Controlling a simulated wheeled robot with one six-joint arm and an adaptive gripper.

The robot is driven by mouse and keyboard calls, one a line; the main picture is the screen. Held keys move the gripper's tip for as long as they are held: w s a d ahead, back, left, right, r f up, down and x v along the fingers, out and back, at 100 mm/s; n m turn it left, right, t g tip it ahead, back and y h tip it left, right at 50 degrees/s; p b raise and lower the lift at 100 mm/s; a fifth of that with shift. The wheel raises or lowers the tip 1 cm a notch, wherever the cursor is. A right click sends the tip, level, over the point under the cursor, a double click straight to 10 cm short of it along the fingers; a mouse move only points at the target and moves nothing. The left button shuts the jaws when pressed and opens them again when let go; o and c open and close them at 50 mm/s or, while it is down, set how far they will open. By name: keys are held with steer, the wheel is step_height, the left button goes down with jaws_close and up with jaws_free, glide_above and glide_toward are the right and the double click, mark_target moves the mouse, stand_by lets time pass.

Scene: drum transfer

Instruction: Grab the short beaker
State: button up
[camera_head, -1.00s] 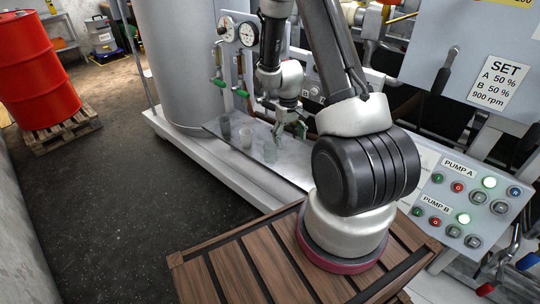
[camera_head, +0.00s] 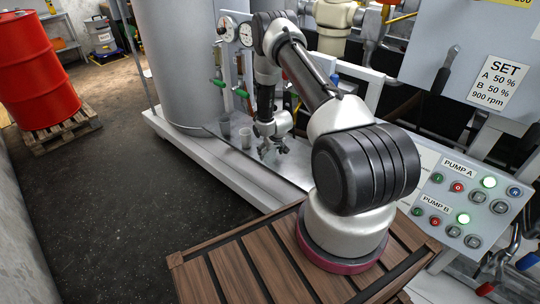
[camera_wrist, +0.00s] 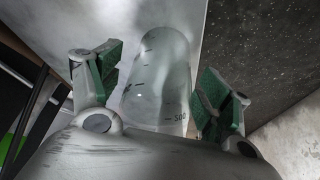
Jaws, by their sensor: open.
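A clear glass beaker (camera_wrist: 158,75) with dark graduation marks and a "500" stands between the green-padded fingers of my gripper (camera_wrist: 163,82) in the wrist view. The fingers are open, one on each side, with gaps to the glass. In the head view my gripper (camera_head: 272,151) is low over the grey metal tray; this beaker is mostly hidden by the fingers there. Two other beakers stand to the left, a darker one (camera_head: 225,128) and a clear one (camera_head: 246,138). I cannot tell from these views which beaker is shortest.
The grey tray (camera_head: 208,131) lies beside a large tank (camera_head: 180,60), with gauges and green-handled valves behind. A pump control panel (camera_head: 470,205) is at the right. A red drum (camera_head: 35,75) stands on a pallet at the left, with free floor between.

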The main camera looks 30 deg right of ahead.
steer(key=shift+w+f, duration=0.15)
steer(key=shift+f, duration=0.15)
steer(key=c, duration=1)
steer(key=shift+r, duration=0.1)
